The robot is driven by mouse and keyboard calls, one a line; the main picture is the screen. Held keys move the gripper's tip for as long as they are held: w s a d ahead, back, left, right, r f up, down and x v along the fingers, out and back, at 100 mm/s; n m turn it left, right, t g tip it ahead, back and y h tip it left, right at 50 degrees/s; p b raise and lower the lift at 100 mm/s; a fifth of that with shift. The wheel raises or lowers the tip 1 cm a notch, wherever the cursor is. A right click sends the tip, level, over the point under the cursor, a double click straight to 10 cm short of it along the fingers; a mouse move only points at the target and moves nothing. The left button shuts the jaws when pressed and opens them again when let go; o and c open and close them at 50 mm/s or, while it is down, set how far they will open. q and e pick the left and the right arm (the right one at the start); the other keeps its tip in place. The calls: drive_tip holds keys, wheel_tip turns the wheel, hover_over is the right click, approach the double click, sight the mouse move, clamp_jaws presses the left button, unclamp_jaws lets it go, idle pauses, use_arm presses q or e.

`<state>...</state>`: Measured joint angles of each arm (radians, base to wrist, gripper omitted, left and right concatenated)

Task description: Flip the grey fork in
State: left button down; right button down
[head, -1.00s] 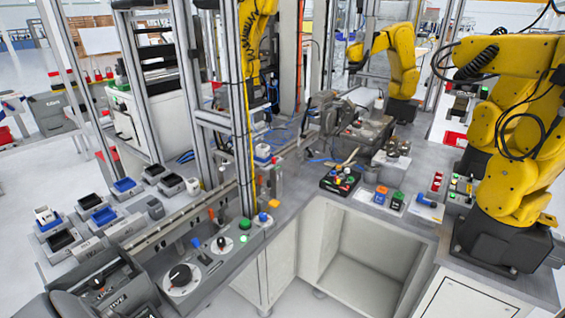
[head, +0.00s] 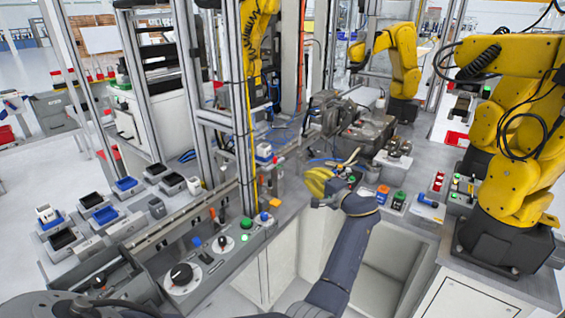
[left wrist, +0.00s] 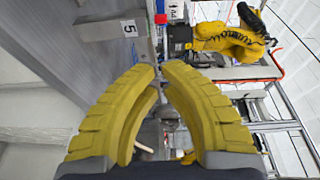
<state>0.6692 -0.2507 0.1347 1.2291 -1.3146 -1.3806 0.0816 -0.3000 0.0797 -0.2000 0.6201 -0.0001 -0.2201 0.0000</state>
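I cannot pick out the grey fork with certainty in either view. My left gripper (head: 318,182) has yellow ribbed fingers and is over the bench top, left of the small dark box with buttons. In the left wrist view its fingers (left wrist: 158,70) curve inward and their tips are close, with a narrow gap. Nothing is clearly held, and I cannot tell how far open it is. A thin tan stick (left wrist: 143,147) and blurred grey parts show between and beyond the fingers. My right gripper is not in view.
A grey control panel with a black knob (head: 181,274) lies on the left. An orange-and-blue block (head: 382,193), a green button box (head: 398,200) and a blue cylinder (head: 428,201) stand to the right of my gripper. A yellow robot arm (head: 515,150) stands at far right.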

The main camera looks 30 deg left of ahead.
use_arm(q)
approach(273, 160)
drive_tip(key=shift+g, duration=0.4)
drive_tip(key=w+a, duration=0.2)
drive_tip(key=a, duration=0.1)
drive_tip(key=w+a, duration=0.3)
idle(0.4)
